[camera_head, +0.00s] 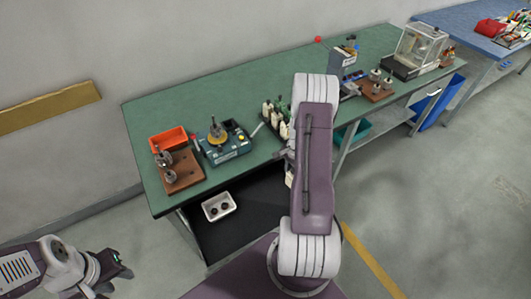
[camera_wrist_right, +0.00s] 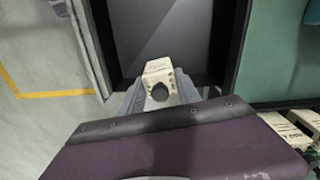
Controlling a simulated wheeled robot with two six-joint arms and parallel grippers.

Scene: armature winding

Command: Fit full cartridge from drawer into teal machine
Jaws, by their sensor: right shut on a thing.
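The teal machine (camera_head: 228,148) stands on the green bench in the head view, with a round spool-like part on top and a dark block at its back right. My right gripper (camera_wrist_right: 160,88) is shut on a cream cartridge (camera_wrist_right: 158,70) with a dark round spot on its face. The cartridge is over or in front of a dark open drawer or tray (camera_wrist_right: 205,85); I cannot tell its height. In the head view my right arm hides most of this gripper. My left gripper (camera_head: 122,266) is low at the left, away from the bench; its jaw gap is unclear.
On the green bench (camera_head: 215,98) are an orange bin (camera_head: 168,139), a brown board with metal parts (camera_head: 183,172) and a row of cream pieces (camera_head: 268,110). A white tray with dark round parts (camera_head: 219,206) sits on the dark surface below. Clear bench lies behind the machine.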

